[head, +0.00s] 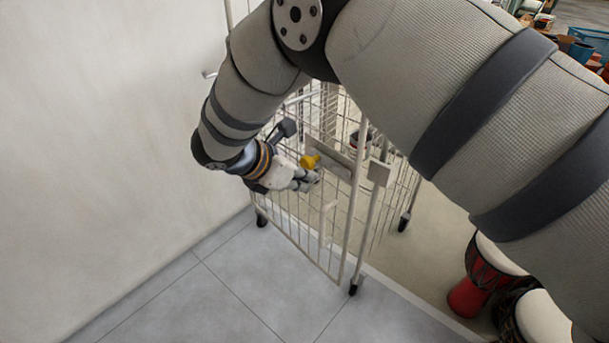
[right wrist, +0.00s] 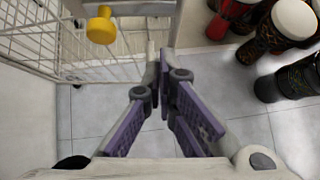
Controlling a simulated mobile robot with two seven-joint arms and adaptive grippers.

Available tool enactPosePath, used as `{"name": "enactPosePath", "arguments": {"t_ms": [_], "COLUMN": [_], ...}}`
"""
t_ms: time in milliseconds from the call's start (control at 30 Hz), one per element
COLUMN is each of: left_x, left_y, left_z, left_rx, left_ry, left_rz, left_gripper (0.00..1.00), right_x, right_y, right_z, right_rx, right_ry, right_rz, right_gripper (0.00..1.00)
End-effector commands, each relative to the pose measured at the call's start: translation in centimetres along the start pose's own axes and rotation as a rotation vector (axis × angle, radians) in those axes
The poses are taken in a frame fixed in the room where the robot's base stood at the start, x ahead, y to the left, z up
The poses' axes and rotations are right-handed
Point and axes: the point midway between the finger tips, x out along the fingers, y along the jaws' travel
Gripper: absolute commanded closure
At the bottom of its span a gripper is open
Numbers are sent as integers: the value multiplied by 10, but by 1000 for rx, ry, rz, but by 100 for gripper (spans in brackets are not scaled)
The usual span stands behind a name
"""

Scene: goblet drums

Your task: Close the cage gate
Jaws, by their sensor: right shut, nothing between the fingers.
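The wire roll cage (head: 395,175) stands on castors near the left wall in the head view. Its gate (head: 300,225) is a wire panel facing my arm. The gate's upright edge is close to the cage's corner post, with a narrow gap visible. A yellow knob (head: 310,161) sits on a pale bar at the gate; it also shows at the upper left in the right wrist view (right wrist: 100,27). My right gripper (head: 311,180) is shut and empty, just below the knob. In the right wrist view its fingertips (right wrist: 164,62) meet, apart from the knob. My left gripper is out of view.
Goblet drums (head: 485,275) stand on the floor at the lower right; several show in the right wrist view (right wrist: 290,20). The bare wall (head: 100,120) rises at the left. Grey floor tiles (head: 210,295) in front of the cage are clear.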

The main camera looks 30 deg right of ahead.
Motion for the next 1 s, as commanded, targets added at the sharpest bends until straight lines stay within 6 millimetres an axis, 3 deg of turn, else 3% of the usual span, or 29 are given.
{"name": "enactPosePath", "arguments": {"t_ms": [200,400,1000], "left_x": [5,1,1], "left_y": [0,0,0], "left_z": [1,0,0], "left_rx": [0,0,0], "left_ry": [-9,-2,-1], "left_rz": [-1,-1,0], "left_gripper": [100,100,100], "right_x": [50,74,92], "right_y": [-1,0,-1], "right_z": [-1,20,37], "right_rx": [1,5,2], "right_ry": [2,2,0], "right_rz": [-4,-1,-1], "right_gripper": [100,100,100]}}
